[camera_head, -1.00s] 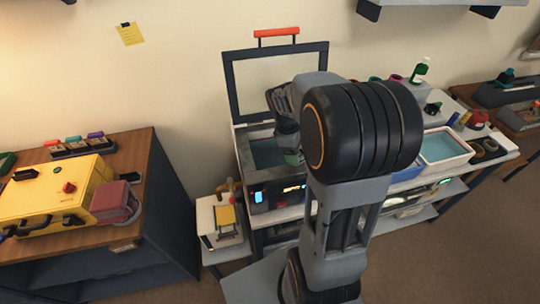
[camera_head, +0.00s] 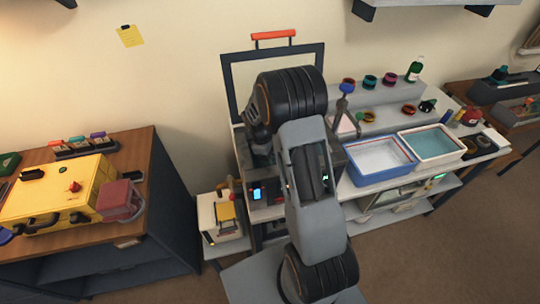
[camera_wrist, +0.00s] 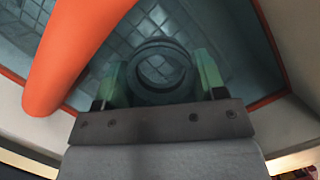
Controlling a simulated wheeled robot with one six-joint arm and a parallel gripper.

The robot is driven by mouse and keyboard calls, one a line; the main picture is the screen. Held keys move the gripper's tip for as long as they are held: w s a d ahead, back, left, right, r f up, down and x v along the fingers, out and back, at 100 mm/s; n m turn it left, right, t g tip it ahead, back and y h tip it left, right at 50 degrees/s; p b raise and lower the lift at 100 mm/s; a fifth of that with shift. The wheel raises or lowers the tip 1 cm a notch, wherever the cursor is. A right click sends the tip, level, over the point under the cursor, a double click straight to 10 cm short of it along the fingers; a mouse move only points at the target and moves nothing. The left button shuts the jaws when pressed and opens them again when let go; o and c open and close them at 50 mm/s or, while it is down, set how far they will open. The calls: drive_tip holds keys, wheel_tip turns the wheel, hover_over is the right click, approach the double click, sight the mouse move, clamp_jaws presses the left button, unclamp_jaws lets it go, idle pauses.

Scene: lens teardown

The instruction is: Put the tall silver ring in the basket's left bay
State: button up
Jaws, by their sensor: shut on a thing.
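In the wrist view, my gripper (camera_wrist: 160,80) is shut on a round ring (camera_wrist: 163,92), with one green-tinted finger on each side. The ring looks dark grey-teal in this light, and its round opening faces the camera. Behind it is the mesh floor of a basket (camera_wrist: 110,45) with bluish tint. A thick orange bar (camera_wrist: 72,50) crosses the left side, and an orange edge runs along the right. I cannot tell which bay the ring is over, or its height above the mesh. In the head view, my arm hides the gripper, ring and basket.
The cleaner's raised lid frame (camera_head: 228,85) with a red handle stands behind my arm. A blue tray (camera_head: 352,168) and a white tray (camera_head: 462,157) of liquid lie to the right. Several small rings sit on the stepped shelf behind them. A yellow case (camera_head: 50,195) stands left.

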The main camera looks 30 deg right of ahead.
drive_tip(key=shift+w+f, duration=0.35)
drive_tip(key=shift+f, duration=0.1)
drive_tip(key=shift+s+r, duration=0.1)
drive_tip(key=shift+s, duration=0.1)
drive_tip(key=o, duration=0.9)
drive_tip(key=shift+w, duration=0.1)
